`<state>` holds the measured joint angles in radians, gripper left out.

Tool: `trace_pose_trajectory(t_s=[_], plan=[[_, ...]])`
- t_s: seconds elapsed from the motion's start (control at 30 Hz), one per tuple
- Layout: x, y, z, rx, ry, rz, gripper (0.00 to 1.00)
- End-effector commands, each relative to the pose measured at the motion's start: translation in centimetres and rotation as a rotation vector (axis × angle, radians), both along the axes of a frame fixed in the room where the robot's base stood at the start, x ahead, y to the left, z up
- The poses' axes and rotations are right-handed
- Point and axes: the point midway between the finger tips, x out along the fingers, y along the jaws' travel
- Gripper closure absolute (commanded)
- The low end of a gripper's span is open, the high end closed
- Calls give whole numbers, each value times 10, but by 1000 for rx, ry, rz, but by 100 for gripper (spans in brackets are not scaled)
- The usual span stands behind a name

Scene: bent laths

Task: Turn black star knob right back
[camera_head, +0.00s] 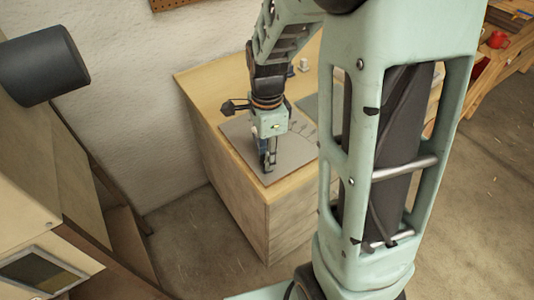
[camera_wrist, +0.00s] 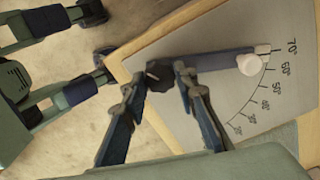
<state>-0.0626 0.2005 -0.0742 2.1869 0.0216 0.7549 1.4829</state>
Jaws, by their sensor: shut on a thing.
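The black star knob (camera_wrist: 159,76) sits near the edge of a grey plate (camera_wrist: 215,95) with an angle scale, in the wrist view. My gripper (camera_wrist: 158,78) has one finger on each side of the knob and is shut on it. A dark blue lath (camera_wrist: 215,61) runs from beside the knob to the scale, its end near the 70° mark. A white knob (camera_wrist: 250,64) sits by the lath's far end. In the head view my gripper (camera_head: 267,163) points down onto the grey plate (camera_head: 285,165); the black knob cannot be made out there.
The plate lies on a wooden bench top (camera_head: 205,90) against a pale wall. Small items (camera_head: 304,65) stand at the back of the bench. A dark cylinder (camera_head: 42,66) juts in at the left. Concrete floor is free in front of the bench.

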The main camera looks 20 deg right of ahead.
Motion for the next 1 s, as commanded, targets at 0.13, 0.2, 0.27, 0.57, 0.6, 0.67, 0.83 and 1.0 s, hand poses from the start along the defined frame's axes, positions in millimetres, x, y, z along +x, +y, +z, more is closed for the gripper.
trace_pose_trajectory(t_s=[0.13,0.2,0.27,0.57,0.6,0.67,0.83,1.0], plan=[[0,0,0,0,0,40,98],[0,0,0,0,0,73,98],[0,0,0,0,0,108,98],[0,0,0,0,-1,364,98],[0,0,0,0,-1,402,98],[0,0,0,0,0,459,98],[0,0,0,0,-1,621,98],[0,0,0,0,0,782,98]])
